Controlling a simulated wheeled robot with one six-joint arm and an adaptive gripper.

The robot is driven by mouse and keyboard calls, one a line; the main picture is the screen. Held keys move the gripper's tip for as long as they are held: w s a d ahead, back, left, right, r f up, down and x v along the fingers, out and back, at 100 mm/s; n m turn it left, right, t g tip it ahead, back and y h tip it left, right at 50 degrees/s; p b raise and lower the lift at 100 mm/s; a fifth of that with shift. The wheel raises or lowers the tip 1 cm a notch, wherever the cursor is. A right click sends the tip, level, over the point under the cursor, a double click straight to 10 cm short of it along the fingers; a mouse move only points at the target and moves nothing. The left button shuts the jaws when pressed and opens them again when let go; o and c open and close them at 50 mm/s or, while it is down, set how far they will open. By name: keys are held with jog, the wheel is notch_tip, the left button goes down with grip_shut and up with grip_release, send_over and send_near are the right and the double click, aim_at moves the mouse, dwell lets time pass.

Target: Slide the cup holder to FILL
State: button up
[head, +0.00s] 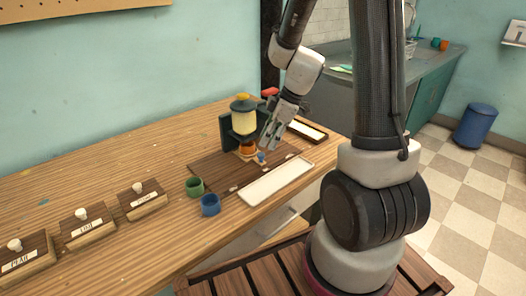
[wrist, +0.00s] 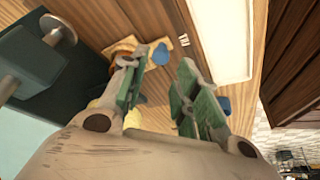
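The cup holder is a small pale wooden slide with a blue knob (head: 262,157), under the dispenser in the head view. An orange cup (head: 247,149) sits on it. In the wrist view the blue knob (wrist: 161,54) lies just beyond the gap between my fingertips, and the orange cup is mostly hidden by the left finger. My gripper (head: 271,138) is above and close to the holder, pointing down. In the wrist view my gripper (wrist: 158,72) is open with nothing between its fingers. I cannot tell whether a finger touches the knob. I cannot read a FILL mark.
The dispenser (head: 243,118), with pale yellow contents, stands behind the holder. A white tray (head: 275,182) lies in front. Green (head: 194,187) and blue (head: 210,205) cups stand front left. Several labelled wooden blocks with knobs line the table's left.

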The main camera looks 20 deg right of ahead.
aim_at(261, 154)
jog(key=x, duration=0.5)
jog(key=shift+a+f, duration=0.15)
jog(key=shift+f, duration=0.2)
grip_shut()
